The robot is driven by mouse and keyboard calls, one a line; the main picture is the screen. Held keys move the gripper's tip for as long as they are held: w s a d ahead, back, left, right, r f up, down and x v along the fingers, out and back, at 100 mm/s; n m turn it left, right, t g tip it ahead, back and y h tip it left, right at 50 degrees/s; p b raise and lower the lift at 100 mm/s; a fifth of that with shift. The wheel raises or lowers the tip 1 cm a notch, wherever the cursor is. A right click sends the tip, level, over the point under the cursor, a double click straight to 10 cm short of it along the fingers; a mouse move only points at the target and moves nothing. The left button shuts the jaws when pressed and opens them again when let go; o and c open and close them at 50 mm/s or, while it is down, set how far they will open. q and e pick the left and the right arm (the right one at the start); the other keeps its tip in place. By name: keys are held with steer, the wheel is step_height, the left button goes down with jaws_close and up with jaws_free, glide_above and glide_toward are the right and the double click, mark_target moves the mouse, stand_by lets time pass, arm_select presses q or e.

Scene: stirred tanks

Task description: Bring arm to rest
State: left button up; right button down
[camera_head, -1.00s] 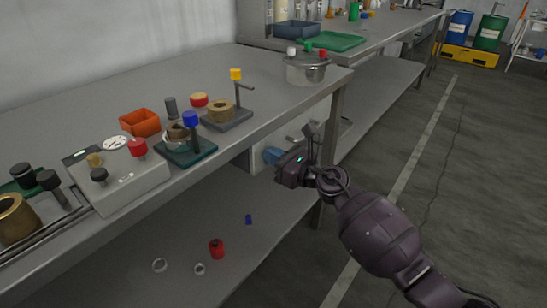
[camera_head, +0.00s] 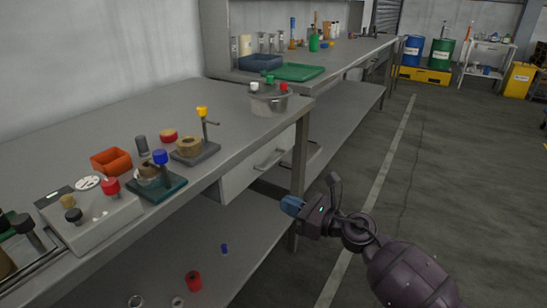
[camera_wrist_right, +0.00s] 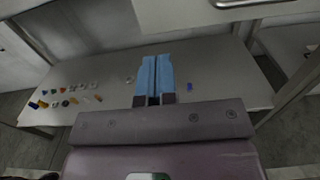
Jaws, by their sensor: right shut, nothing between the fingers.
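My right gripper (camera_head: 291,205) is in the head view, to the right of the bench and just off its front edge, below the height of the bench top. Its blue fingers point left, toward the bench's lower shelf. In the right wrist view the blue fingers (camera_wrist_right: 154,78) lie side by side, shut, with nothing between them. The lower shelf (camera_wrist_right: 210,75) shows beyond them. My left gripper is not in the head view.
The grey bench (camera_head: 105,125) carries an instrument box (camera_head: 100,222), an orange bin (camera_head: 111,161) and a lidded pot (camera_head: 268,101). A red part (camera_head: 194,281) and a small blue part (camera_head: 224,248) lie on the lower shelf. The floor (camera_head: 460,190) at right is clear.

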steer(key=s+d+f+m+t+h, duration=0.2)
steer(key=s+d+f+m+h, duration=0.25)
steer(key=s+m, duration=0.6)
steer(key=s+d+f+m+t+h, duration=0.1)
steer(key=s+d+f+m+h, duration=0.3)
steer(key=s+m, duration=0.6)
steer(key=s+d+f+m+t+h, duration=0.25)
steer(key=s+d+f+m, duration=0.35)
steer(key=s+m, duration=0.45)
steer(key=s+d+m+g+h, duration=0.2)
steer(key=s+d+m+g, duration=0.1)
steer(key=s+m, duration=0.35)
steer(key=s+d+m+g+h, duration=0.1)
steer(key=s+d+m+g, duration=0.15)
steer(key=s+m, duration=0.45)
arm_select(q)
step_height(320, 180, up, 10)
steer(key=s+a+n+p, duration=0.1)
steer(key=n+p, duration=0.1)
steer(key=p, duration=1.4)
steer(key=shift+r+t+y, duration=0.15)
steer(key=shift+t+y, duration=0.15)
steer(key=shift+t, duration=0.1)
arm_select(e)
step_height(320, 180, up, 10)
steer(key=s+d+m+t+h, duration=0.1)
steer(key=s, duration=0.1)
steer(key=shift+s+d+f, duration=0.15)
steer(key=shift+s+d, duration=0.1)
steer(key=shift+s, duration=0.1)
